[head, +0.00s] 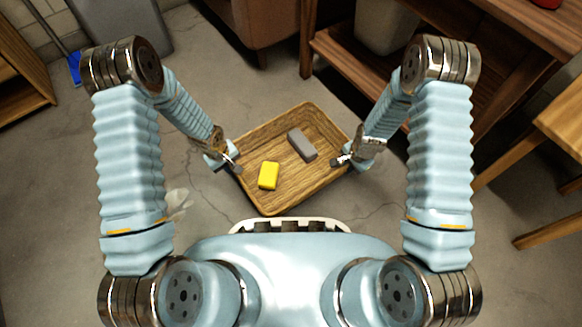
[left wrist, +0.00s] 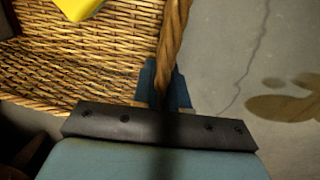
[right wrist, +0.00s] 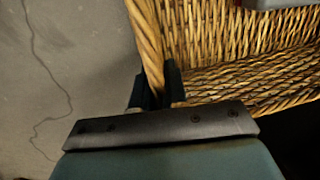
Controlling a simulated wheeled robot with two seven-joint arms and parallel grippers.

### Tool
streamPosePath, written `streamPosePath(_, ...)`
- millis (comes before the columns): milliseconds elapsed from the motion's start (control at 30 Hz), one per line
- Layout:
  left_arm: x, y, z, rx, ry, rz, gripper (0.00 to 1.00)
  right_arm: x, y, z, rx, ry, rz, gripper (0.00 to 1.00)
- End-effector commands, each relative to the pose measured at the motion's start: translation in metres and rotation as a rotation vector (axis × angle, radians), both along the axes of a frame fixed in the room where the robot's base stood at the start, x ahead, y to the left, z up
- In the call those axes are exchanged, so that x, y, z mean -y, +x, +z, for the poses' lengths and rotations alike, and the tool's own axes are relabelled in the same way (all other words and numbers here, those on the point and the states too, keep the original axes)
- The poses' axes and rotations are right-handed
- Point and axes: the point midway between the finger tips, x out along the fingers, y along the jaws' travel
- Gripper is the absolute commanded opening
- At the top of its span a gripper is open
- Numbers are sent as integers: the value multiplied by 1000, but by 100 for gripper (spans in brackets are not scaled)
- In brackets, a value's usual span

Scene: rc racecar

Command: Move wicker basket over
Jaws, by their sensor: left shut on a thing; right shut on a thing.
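The wicker basket (head: 268,137) is a shallow brown woven tray in the middle of the head view, in front of my body. A yellow block (head: 268,175) and a grey block (head: 302,144) lie inside it. My left gripper (head: 232,163) is shut on the basket's left rim. My right gripper (head: 342,159) is shut on its right rim. In the left wrist view the rim (left wrist: 172,45) runs between the fingers, with the yellow block (left wrist: 77,8) at the top. In the right wrist view the rim (right wrist: 146,45) also passes between the fingers.
A wooden shelf unit (head: 345,62) with a pale bin (head: 386,25) stands at the back right. A brown armchair (head: 258,22) is behind the basket. A wooden table (head: 560,115) is at the right. The grey concrete floor (head: 215,90) is open at the left.

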Motion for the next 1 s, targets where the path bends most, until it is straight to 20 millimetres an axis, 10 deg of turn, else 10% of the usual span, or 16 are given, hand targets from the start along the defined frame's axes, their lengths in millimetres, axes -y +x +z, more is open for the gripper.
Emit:
streamPosePath(167,-1,0,-10,-1,2,1,0,1,0,-10,0,-1,-2,0)
streamPosePath(200,-2,0,-10,0,1,1,18,2,0,-10,0,-2,-2,18)
streamPosePath(333,-1,0,-10,0,1,0,37,1,0,-10,0,-1,-2,37)
streamPosePath(1000,-3,0,12,3,0,2,38,0,0,-9,0,0,-1,38)
